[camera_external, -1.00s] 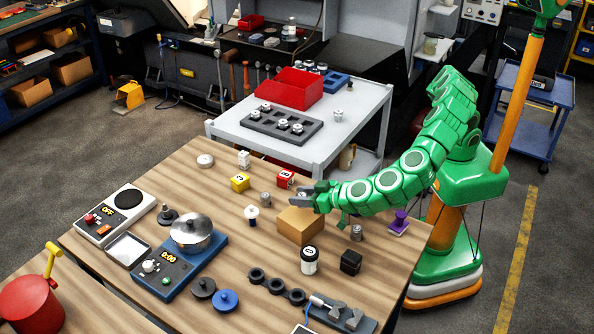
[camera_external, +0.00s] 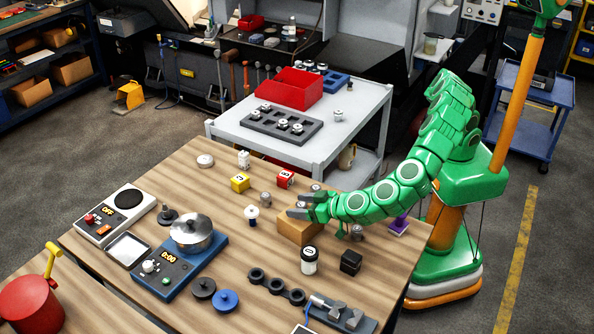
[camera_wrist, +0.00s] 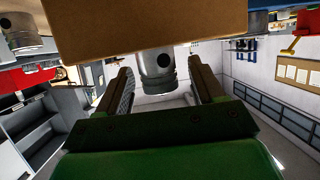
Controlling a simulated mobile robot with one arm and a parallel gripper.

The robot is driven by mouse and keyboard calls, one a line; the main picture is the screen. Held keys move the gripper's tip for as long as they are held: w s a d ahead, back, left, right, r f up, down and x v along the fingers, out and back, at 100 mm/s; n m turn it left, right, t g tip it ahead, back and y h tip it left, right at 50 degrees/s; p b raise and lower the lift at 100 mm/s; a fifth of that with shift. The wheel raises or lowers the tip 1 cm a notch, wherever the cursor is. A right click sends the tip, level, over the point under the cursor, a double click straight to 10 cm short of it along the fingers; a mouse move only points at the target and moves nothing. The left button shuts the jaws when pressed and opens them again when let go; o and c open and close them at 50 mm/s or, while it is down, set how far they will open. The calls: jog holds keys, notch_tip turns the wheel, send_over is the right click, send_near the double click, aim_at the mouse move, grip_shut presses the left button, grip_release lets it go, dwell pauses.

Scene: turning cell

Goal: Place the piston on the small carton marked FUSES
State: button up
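The small brown carton (camera_external: 298,228) stands on the wooden table; I cannot read a FUSES marking on it. My gripper (camera_external: 296,209) is just over the carton's top. In the wrist view, the carton (camera_wrist: 150,28) fills the top of the upside-down picture. A grey metal piston (camera_wrist: 155,72) shows between the two fingers of my gripper (camera_wrist: 165,88), close to the left finger and with a gap to the right one. The fingers look open. The carton's edge meets the piston's lower end, so I cannot tell exactly what it rests on.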

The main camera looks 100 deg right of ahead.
jog(key=shift+r, duration=0.15)
jog(key=v, duration=1.2)
jog(key=shift+r, duration=0.1)
